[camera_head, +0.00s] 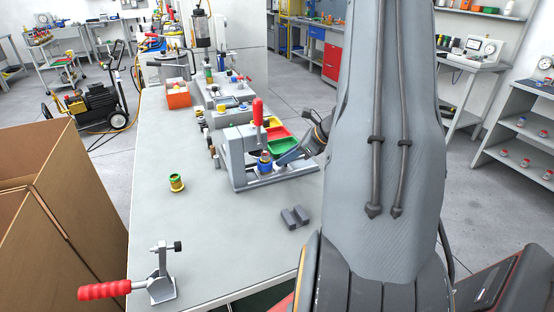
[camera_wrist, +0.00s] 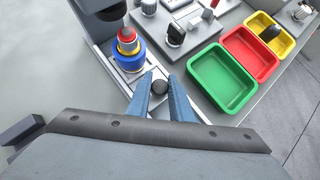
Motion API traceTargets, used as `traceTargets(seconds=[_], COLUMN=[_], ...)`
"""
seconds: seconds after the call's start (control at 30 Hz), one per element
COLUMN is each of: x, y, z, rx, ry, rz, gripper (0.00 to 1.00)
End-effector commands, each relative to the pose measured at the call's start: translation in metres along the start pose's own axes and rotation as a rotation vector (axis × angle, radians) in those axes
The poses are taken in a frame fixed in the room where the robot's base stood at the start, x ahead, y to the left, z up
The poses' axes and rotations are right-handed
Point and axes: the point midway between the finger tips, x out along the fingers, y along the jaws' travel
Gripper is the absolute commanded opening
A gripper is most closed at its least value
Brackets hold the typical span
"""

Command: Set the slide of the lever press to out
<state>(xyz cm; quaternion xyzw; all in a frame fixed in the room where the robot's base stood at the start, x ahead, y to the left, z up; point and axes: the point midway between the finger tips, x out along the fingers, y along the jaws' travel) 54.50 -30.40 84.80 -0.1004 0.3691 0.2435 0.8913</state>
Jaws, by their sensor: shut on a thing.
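The grey lever press (camera_head: 238,155) stands on the bench, its red-handled lever (camera_head: 257,112) pointing up. It also shows at the top left of the wrist view (camera_wrist: 97,8). A stack of blue, yellow and red round parts (camera_wrist: 128,48) sits upright on the press's slide, under its head; this stack also shows in the head view (camera_head: 264,163). My gripper (camera_wrist: 160,85) is shut on the slide's dark round knob (camera_wrist: 160,87), in front of the stack. In the head view my gripper (camera_head: 287,157) reaches in from the right; the knob is hidden there.
Green (camera_wrist: 222,78), red (camera_wrist: 250,50) and yellow trays stand beside the press. Dark blocks (camera_head: 295,217), a green-yellow part (camera_head: 176,182) and a red-handled toggle clamp (camera_head: 162,282) lie on the bench (camera_head: 215,235). A cardboard box (camera_head: 70,205) stands left. Bench in front of the press is mostly clear.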

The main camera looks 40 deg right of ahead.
Motion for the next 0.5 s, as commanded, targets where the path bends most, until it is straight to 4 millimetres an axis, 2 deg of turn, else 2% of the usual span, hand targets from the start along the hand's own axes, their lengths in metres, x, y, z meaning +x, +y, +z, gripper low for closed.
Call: traceTargets(seconds=[0.03, 0.23, 0.33, 0.5], x=[-0.011, -0.038, -0.046, -0.051], y=[-0.014, -0.053, -0.064, -0.071], z=[-0.008, -0.035, -0.044, -0.049], rx=[0.002, 0.002, 0.001, 0.0], ry=[-0.001, -0.001, -0.001, 0.0], rz=[-0.007, -0.007, -0.005, -0.005], gripper=[0.0, 0.0, 0.0, 0.0])
